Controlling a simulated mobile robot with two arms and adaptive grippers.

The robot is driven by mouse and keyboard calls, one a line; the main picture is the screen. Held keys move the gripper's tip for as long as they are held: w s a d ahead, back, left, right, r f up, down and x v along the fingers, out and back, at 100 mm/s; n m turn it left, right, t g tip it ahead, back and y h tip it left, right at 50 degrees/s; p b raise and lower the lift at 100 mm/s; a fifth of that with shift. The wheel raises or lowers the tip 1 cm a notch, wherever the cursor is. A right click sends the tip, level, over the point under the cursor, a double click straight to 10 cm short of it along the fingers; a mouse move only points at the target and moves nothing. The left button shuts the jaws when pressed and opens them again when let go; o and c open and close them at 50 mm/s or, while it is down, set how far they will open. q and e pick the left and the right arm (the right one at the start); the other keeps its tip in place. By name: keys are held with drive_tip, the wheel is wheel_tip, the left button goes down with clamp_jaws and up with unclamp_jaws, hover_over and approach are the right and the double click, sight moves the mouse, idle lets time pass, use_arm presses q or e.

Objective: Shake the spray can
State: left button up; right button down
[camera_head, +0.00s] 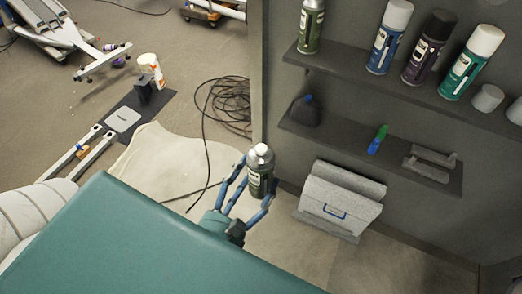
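A grey-silver spray can (260,178) with a dark label and a pale cap is upright, slightly tilted, between the blue fingers of my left gripper (254,182). The fingers lie along both sides of the can and appear shut on it. The can is in front of the shelf unit, left of the grey box. The arm behind this gripper is hidden by a large teal part of mine. My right gripper is not in view.
The upper shelf (345,68) holds several spray cans, among them a blue one (389,38) and a green one (470,62). The lower shelf (345,135) holds small items. A grey box (338,198) stands below. Black cable (212,110) lies on the floor at left.

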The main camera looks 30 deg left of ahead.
sight(252, 157)
use_arm(q)
wheel_tip(252, 157, up, 9)
drive_tip(key=shift+r, duration=0.1)
wheel_tip(252, 157, down, 9)
drive_tip(key=shift+f, duration=0.15)
wheel_tip(252, 157, up, 9)
drive_tip(key=shift+r, duration=0.15)
drive_tip(key=shift+s+d, duration=0.1)
